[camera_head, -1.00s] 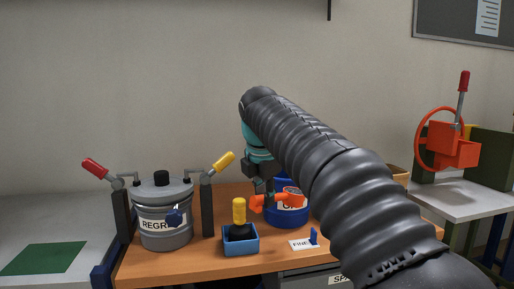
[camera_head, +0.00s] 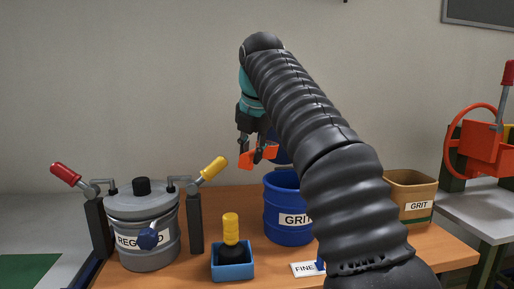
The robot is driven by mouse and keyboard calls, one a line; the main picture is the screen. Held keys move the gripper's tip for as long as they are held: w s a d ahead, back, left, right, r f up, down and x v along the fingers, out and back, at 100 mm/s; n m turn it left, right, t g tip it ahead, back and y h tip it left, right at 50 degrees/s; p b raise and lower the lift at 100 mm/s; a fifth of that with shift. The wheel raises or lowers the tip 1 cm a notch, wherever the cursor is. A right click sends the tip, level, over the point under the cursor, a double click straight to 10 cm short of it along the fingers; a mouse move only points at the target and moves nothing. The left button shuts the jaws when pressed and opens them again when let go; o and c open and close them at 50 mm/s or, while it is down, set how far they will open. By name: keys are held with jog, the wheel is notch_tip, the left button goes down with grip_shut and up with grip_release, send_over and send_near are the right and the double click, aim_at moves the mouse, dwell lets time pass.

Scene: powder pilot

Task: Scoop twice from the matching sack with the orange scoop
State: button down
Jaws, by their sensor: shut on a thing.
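The orange scoop (camera_head: 262,155) is held by my gripper (camera_head: 252,146), which is shut on it. The scoop is in the air just above and left of the blue container (camera_head: 289,222) labelled "GRIT". Whether powder is in the scoop cannot be seen. A tan container (camera_head: 409,199), also labelled "GRIT", stands to the right, partly behind my arm. A white card (camera_head: 304,269) reading "FINE" lies at the front of the table, its right part hidden by my arm.
A grey lidded pot (camera_head: 144,235), its label partly covered by a blue knob, stands left between two posts with red and yellow handles. A blue tray (camera_head: 232,272) holds a yellow-handled tool (camera_head: 231,229). A red wheel device (camera_head: 483,145) is far right.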

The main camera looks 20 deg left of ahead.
aim_at(253, 163)
dwell(0.4)
jog(key=f+b, duration=0.1)
jog(key=b, duration=0.1)
jog(key=f+y+b, duration=0.1)
jog(key=f+b, duration=0.1)
jog(key=shift+d+y, duration=0.2)
jog(key=shift+y, duration=0.1)
jog(key=d+r+m+g+y+b, duration=0.1)
jog(key=y+b, duration=0.2)
jog(key=w+d+m+g+y+b, duration=0.1)
jog(key=d+y+b, duration=0.1)
jog(key=y+b, duration=0.1)
jog(key=w+d+r+m+g+y+b, duration=0.1)
jog(key=y+b, duration=0.2)
jog(key=b, duration=0.1)
jog(key=shift+d+r+y, duration=0.15)
jog(key=shift+r+y, duration=0.15)
jog(key=shift+r, duration=0.05)
dwell(0.5)
jog(key=shift+d+b, duration=0.15)
jog(key=shift+b, duration=0.35)
